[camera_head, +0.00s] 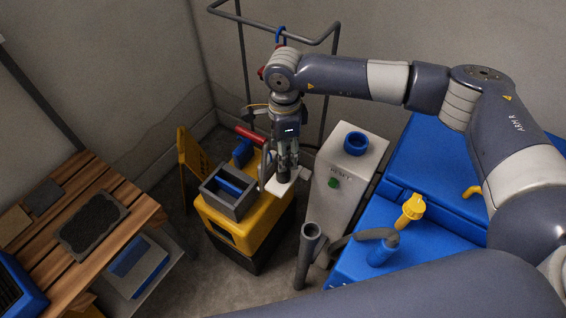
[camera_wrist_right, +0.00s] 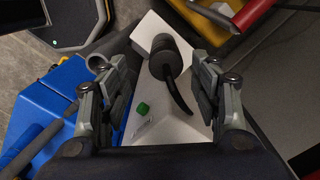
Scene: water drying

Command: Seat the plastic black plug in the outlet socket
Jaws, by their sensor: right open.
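The black plug (camera_wrist_right: 164,62) shows in the right wrist view on or just over a white plate (camera_wrist_right: 150,32), its dark cable curving down to the right. The white plate also shows in the head view (camera_head: 279,186), beside the yellow machine; the plug is mostly hidden there by my gripper. My right gripper (camera_head: 286,172) points down above the plate. In the right wrist view its fingers (camera_wrist_right: 163,82) are spread on either side of the plug, with visible gaps. I cannot clearly make out an outlet socket. My left gripper is not in view.
A white cabinet (camera_head: 345,185) with a green button (camera_head: 334,183) stands close right of the gripper. The yellow machine (camera_head: 240,220) with a grey tray is on the left. A grey pipe (camera_head: 309,245) and blue bin (camera_head: 350,265) stand in front. A wooden bench (camera_head: 130,190) is far left.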

